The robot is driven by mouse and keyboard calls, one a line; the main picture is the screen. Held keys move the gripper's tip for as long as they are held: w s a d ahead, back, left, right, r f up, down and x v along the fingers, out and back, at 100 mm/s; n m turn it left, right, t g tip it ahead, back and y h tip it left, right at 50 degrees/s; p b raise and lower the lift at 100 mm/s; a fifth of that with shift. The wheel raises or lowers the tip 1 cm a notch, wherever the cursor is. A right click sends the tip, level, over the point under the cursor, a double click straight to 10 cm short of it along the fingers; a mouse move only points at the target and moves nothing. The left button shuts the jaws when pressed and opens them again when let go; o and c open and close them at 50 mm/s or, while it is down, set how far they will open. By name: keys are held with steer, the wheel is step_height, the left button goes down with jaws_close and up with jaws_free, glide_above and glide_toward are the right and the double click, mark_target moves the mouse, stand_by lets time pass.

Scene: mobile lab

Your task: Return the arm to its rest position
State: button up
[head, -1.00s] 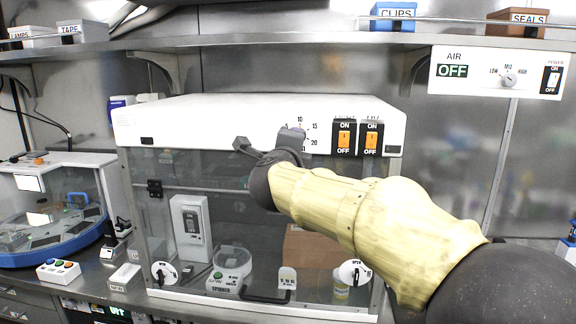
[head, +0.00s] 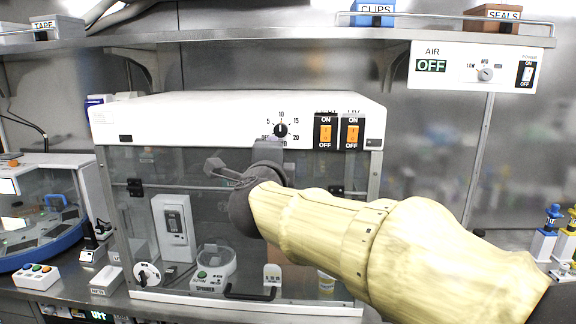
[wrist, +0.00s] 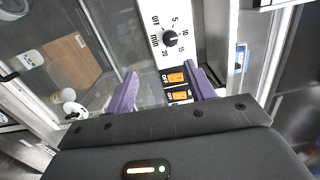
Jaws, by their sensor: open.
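My arm reaches in from the lower right in the head view. Its dark gripper (head: 213,168) is in front of the cabinet's glass, just below the white control panel (head: 200,118). In the wrist view my gripper (wrist: 164,88) shows two purple fingers spread apart with nothing between them. Beyond them are the black timer dial (wrist: 170,38) and two orange rocker switches (wrist: 177,77). In the head view the dial (head: 281,130) is clear of the gripper, and the switches (head: 338,132) are to its right. I see no contact with the panel.
An overhead shelf (head: 230,36) carries labelled boxes. An AIR panel (head: 480,68) reading OFF hangs at the right. A spinner (head: 213,268) is behind the glass. A button box (head: 36,276) and a blue-based machine (head: 45,215) stand at the left.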

steer(key=s+d+f+n+g+y+p, duration=0.1)
steer(key=d+f+n+g, duration=0.25)
steer(key=f+n, duration=0.45)
steer(key=s+d+f+n+g+y+p, duration=0.1)
steer(key=d+f+n+g, duration=0.3)
steer(key=f, duration=0.7)
steer(key=s+d+f+n+g+h, duration=0.1)
steer(key=s+d+f+n+g, duration=0.2)
steer(key=s+d+f, duration=0.4)
steer(key=s+d+f+n+g+h+p, duration=0.1)
steer(key=s+d+f+n+g, duration=0.2)
steer(key=s+d+f, duration=0.3)
steer(key=s+f+g, duration=0.1)
steer(key=s+f, duration=0.3)
steer(key=s, duration=0.2)
steer(key=shift+d+g+p, duration=0.3)
steer(key=shift+d+g, duration=0.05)
stand_by(1.0)
